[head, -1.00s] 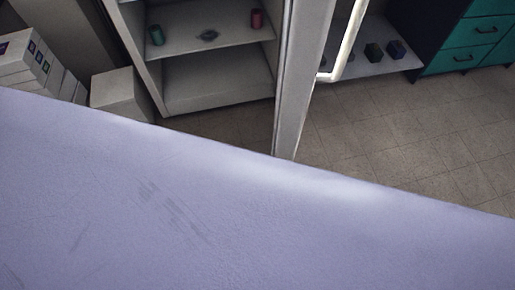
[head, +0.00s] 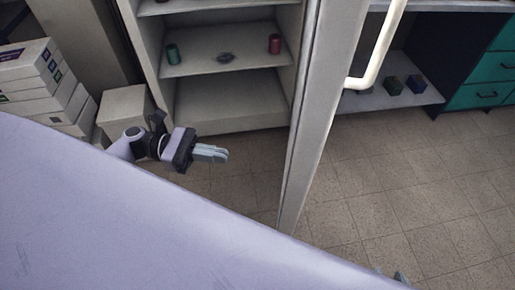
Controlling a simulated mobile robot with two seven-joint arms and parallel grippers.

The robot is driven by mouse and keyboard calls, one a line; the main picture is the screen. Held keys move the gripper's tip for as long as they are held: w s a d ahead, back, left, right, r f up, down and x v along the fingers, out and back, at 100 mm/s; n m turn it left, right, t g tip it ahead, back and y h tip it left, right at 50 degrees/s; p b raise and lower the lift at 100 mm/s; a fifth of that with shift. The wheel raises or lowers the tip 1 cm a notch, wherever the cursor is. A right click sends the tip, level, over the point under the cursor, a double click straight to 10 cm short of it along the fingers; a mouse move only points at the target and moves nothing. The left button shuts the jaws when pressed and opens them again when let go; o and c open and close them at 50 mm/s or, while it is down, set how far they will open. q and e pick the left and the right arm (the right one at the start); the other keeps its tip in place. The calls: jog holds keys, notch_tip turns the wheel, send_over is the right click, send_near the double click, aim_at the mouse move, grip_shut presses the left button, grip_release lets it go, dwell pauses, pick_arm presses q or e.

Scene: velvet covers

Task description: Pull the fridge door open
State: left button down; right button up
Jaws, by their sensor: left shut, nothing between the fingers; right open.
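The fridge door (head: 315,115) stands open, seen nearly edge-on in the middle of the head view. Its pale bar handle (head: 378,48) is on the door's right side, near the top. The open fridge (head: 225,100) shows its shelves to the left of the door. My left gripper (head: 222,154) is shut and empty, in front of the fridge's lower part and left of the door, apart from it in the picture. Only the fingertips of my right gripper (head: 392,275) show at the bottom edge, below and right of the door; they are open and far from the handle.
A green can (head: 172,54), a red can (head: 274,44) and a small dark item (head: 225,57) sit on a fridge shelf. White boxes (head: 40,85) are stacked at left. A teal drawer unit (head: 485,70) stands at right. The tiled floor (head: 400,190) right of the door is clear.

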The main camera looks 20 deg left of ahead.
pick_arm(q)
jog(key=x, duration=1.3)
jog(key=shift+d, duration=0.3)
pick_arm(e)
jog(key=shift+a+r, duration=0.1)
jog(key=shift+r, duration=0.2)
pick_arm(q)
jog(key=shift+w+d+p, duration=0.1)
jog(key=shift+p, duration=0.2)
